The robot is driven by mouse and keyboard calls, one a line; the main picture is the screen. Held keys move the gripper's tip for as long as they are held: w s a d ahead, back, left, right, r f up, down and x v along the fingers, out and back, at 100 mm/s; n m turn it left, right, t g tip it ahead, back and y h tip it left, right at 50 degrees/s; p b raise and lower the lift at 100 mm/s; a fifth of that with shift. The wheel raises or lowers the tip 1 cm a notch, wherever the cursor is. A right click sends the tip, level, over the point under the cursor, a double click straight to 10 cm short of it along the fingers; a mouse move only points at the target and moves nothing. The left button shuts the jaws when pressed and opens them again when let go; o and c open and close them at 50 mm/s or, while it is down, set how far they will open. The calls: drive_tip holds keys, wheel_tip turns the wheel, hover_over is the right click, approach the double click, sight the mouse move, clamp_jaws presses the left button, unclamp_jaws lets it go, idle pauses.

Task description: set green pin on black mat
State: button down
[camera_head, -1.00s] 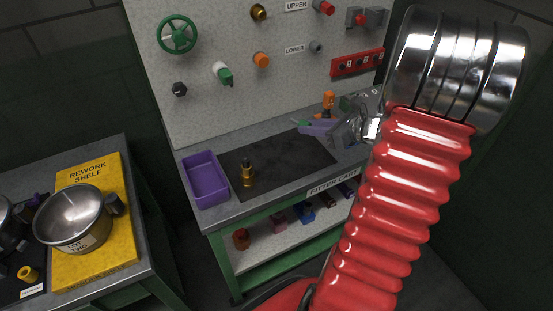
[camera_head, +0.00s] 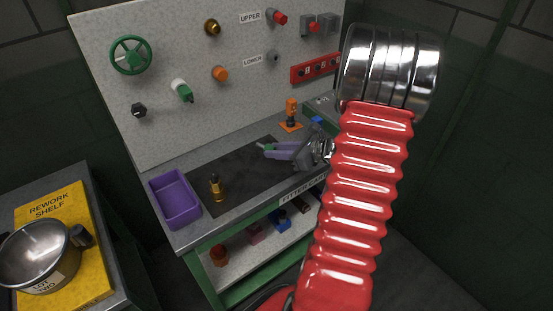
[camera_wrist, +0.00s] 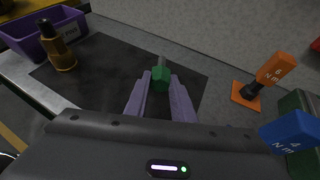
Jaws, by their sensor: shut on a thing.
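The black mat (camera_head: 238,178) lies on the top of the fitter cart; it also shows in the wrist view (camera_wrist: 110,75). My gripper (camera_wrist: 160,90) has purple fingers and is shut on the green pin (camera_wrist: 160,77). In the wrist view the pin has a green hex head and a grey tip pointing away from me. In the head view the gripper (camera_head: 278,150) holds the pin (camera_head: 263,147) over the back right part of the mat. I cannot tell the exact gap between pin and mat.
A brass-and-black fitting (camera_head: 216,188) stands at the mat's left part, near a purple bin (camera_head: 175,198). An orange-topped tool (camera_head: 291,114) stands on an orange base behind the gripper, and a blue block (camera_wrist: 288,130) is at the right. The mat's middle is clear.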

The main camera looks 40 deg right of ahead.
sight(277, 165)
drive_tip(key=shift+f, duration=1.9)
drive_tip(key=c, duration=1.5)
unclamp_jaws()
drive_tip(key=v, duration=1.2)
